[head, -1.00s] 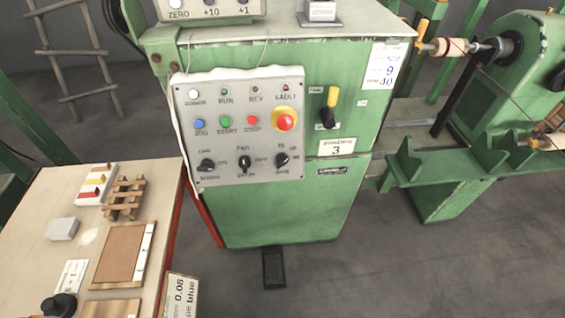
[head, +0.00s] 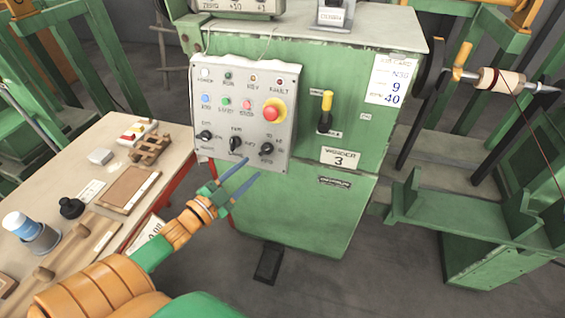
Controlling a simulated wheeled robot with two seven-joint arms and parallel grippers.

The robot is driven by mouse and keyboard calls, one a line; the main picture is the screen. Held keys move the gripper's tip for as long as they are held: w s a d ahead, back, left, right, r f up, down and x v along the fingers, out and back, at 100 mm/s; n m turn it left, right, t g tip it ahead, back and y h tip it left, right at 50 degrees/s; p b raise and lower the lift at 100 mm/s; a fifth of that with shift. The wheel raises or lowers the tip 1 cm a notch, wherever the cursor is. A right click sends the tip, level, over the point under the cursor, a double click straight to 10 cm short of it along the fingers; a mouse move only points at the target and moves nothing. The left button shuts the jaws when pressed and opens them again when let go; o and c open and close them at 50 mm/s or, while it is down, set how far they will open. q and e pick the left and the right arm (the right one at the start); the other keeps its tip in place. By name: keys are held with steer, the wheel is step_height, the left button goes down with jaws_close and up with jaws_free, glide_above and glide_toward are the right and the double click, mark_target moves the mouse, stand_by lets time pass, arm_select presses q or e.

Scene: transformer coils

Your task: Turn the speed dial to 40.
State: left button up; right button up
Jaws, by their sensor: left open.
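The grey control panel (head: 222,133) is on the front of the green cabinet. Three black dials sit in its bottom row: a left dial (head: 205,135), a middle dial (head: 236,143) and a right dial (head: 267,148). The right dial has small number-like marks around it, so it looks like the speed dial; its lettering and exact setting are too small to read. My left gripper (head: 254,167) is open and empty, its two blue fingers pointing up just below the right dial. No contact with the dial shows. My right gripper is not in view.
A red button on a yellow ring (head: 274,111) sits above the right dial. A yellow-black lever (head: 326,112) is to the right. A card (head: 393,80) reads 9 and 40. The workbench (head: 84,152) with blocks and tools stands left. A black pedal (head: 268,262) lies on the floor.

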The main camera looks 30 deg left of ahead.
mark_target(263, 152)
arm_select(q)
steer(key=w, duration=0.4)
steer(key=w+a, duration=0.1)
steer(key=w, duration=0.1)
steer(key=shift+w+f, duration=0.2)
steer(key=shift+w+d, duration=0.15)
steer(key=shift+w, duration=0.05)
steer(key=shift+d+r, duration=0.1)
steer(key=shift+d, duration=0.05)
steer(key=c, duration=0.4)
jaws_close()
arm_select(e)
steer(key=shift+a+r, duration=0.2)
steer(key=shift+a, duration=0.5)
